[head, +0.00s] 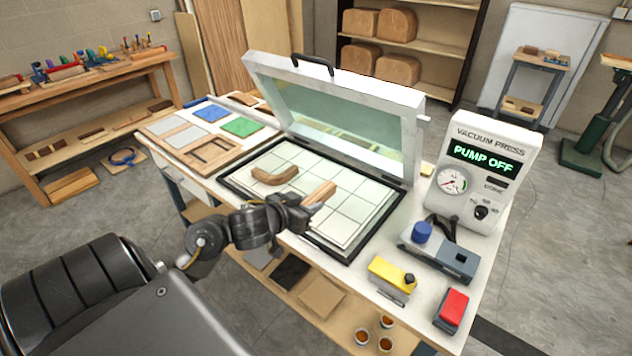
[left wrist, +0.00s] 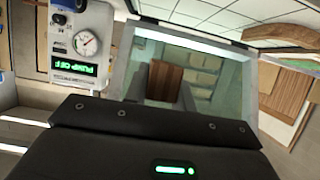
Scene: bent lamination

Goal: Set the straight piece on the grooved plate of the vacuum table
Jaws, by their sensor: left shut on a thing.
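My left gripper (head: 306,209) is shut on the straight wooden piece (head: 320,193) and holds it over the front part of the white grooved plate (head: 346,205). Whether the piece touches the plate is hard to tell. The straight piece shows between the fingers in the left wrist view (left wrist: 166,82). A bent wooden piece (head: 275,176) lies on the plate, to the left of the straight one; it also shows at the upper right of the left wrist view (left wrist: 278,36). My right gripper is not in view.
The glazed lid (head: 345,120) stands open behind the plate. The vacuum press box (head: 483,170), reading PUMP OFF, stands to the right. A yellow tool (head: 392,272) and a red-topped block (head: 453,306) lie at the front right. Coloured sheets (head: 212,113) lie at the left.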

